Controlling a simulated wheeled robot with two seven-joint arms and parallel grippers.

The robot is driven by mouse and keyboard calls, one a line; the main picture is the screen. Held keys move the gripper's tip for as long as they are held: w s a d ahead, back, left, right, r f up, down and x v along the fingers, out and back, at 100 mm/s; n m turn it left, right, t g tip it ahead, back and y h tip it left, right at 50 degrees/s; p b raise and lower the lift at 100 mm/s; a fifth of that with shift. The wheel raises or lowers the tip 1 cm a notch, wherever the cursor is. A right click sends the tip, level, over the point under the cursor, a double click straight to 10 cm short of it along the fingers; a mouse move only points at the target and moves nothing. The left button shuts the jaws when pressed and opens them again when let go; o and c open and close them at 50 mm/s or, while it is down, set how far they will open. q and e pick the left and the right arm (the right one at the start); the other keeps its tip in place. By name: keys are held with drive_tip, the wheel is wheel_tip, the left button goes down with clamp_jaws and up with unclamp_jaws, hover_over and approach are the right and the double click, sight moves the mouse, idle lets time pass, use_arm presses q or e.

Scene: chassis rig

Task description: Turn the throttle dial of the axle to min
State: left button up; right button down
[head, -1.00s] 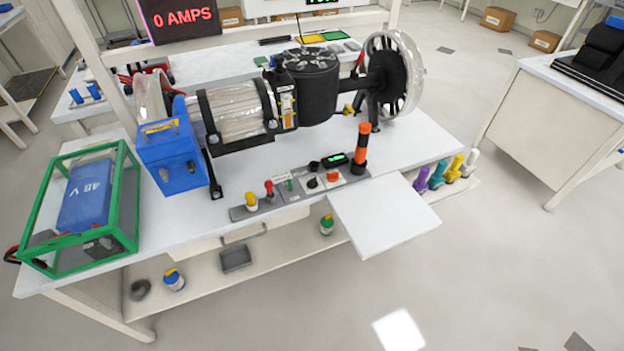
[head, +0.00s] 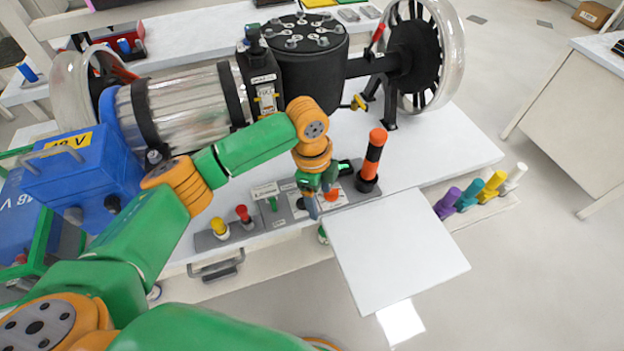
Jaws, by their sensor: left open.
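The axle assembly, with a clear-covered motor (head: 188,105), a black round housing (head: 308,70) and a wheel (head: 425,55), spans the back of the bench. A grey control panel (head: 258,228) lies along the bench's front edge. A black knob (head: 300,204), which looks like the throttle dial, is on it, partly hidden by my gripper; its pointer setting cannot be read. My left gripper (head: 320,200) is open and points down over the panel, beside the knob and near an orange-red control (head: 333,194). Whether it touches the knob cannot be told. My right gripper is not in view.
A yellow button (head: 219,227), a red-topped lever (head: 243,213) and a green switch (head: 272,203) are left of the gripper. An orange-black post (head: 371,162) stands close on its right. A white board (head: 395,250) juts out in front. Blue boxes (head: 85,170) stand left.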

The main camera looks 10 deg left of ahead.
use_arm(q)
drive_tip(key=w+a+r+m+y, duration=0.1)
drive_tip(key=w+a+r, duration=0.25)
drive_tip(key=r, duration=0.25)
drive_tip(key=f, duration=1.2)
drive_tip(key=shift+s+a+f, duration=0.15)
drive_tip(key=shift+s+a, duration=0.05)
drive_tip(key=shift+a, duration=0.2)
drive_tip(key=shift+p, duration=0.3)
clamp_jaws()
